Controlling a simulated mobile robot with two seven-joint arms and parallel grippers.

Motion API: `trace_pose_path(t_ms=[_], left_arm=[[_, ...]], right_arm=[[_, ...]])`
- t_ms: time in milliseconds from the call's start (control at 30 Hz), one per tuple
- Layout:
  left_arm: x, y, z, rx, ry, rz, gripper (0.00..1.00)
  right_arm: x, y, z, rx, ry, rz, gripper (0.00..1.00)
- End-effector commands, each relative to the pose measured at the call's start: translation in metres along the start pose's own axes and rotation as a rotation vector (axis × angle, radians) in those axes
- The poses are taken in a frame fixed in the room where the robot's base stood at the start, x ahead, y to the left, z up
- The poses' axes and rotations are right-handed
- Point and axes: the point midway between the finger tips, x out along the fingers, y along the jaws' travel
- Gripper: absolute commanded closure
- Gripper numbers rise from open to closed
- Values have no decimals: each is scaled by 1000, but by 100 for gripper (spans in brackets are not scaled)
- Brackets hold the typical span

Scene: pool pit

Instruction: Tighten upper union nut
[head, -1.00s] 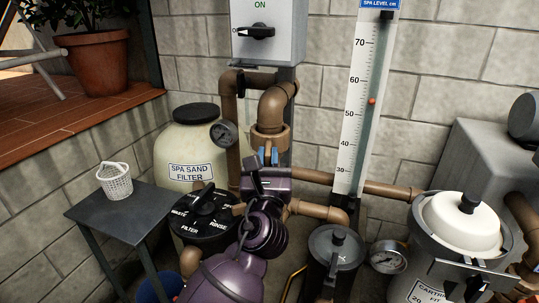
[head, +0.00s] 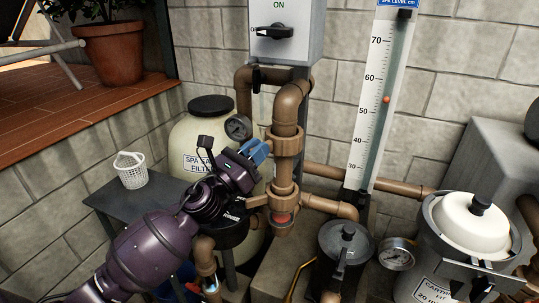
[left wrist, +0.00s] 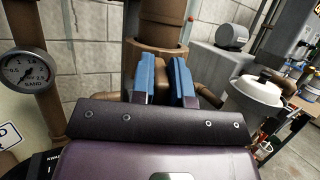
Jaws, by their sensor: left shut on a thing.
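The upper union nut (head: 289,143) is a brown ring with lugs around the vertical brown pipe in the head view. My left gripper (head: 256,152) is on its left side, its blue fingers shut on one of the nut's lugs. In the left wrist view my left gripper (left wrist: 164,82) has a finger on each side of the brown lug (left wrist: 161,84), and the nut's ring (left wrist: 157,50) shows just behind. A lower brown union nut (head: 280,196) is further down the same pipe, a lug pointing left. My right gripper is not in view.
A pressure gauge (head: 238,127) is close to the left gripper, in front of the sand filter (head: 190,140). A dark side table (head: 130,200) holds a white basket (head: 131,170). A lidded pump strainer (head: 344,243) and a white-lidded cartridge filter (head: 470,222) stand to the right.

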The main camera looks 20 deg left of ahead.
Motion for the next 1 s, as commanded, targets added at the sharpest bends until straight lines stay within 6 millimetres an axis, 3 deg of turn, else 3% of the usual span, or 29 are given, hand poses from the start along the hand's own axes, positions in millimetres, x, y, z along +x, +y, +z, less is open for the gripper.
trace_pose_path(t_ms=[33,667,700,800,833,1000], left_arm=[[3,4,10,1,-20,-13,100],[2,10,14,-18,-23,-48,100],[2,10,14,-18,-23,-48,78],[1,9,12,-18,-20,-48,62],[1,9,12,-18,-18,-48,58],[0,9,9,-19,-14,-48,58]], right_arm=[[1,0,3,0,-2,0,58],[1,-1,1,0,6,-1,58],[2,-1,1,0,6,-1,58],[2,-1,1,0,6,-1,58],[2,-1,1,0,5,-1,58],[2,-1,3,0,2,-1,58]])
